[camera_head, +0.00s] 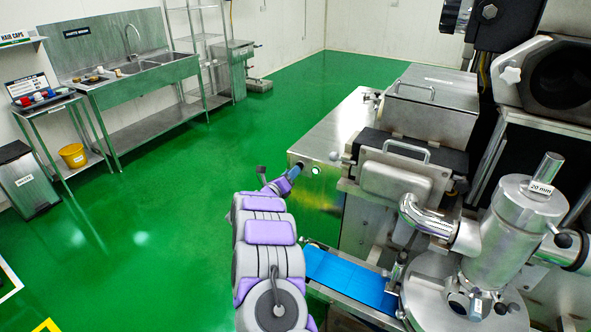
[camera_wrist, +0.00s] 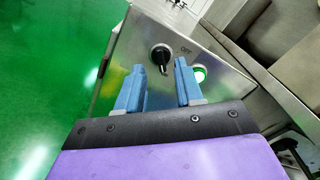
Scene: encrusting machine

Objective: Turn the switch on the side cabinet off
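The switch (camera_wrist: 161,55) is a black rotary knob on the metal face of the side cabinet (camera_wrist: 135,50). Its pointer end is toward the bottom of the wrist view, and the label OFF is printed to its right. My gripper (camera_wrist: 156,80) is open, with blue fingers on either side of the knob in the picture; no contact shows. In the head view my gripper (camera_head: 288,177) is at the front of the side cabinet (camera_head: 335,135), and the knob cannot be made out there. A lit green button (camera_wrist: 199,75) is right of the knob, partly behind the right finger.
The encrusting machine (camera_head: 430,110) stands right of the cabinet, with a blue conveyor belt (camera_head: 345,275) low in front. A sink bench (camera_head: 150,75) and a small table (camera_head: 50,105) stand along the left wall. The green floor between is clear.

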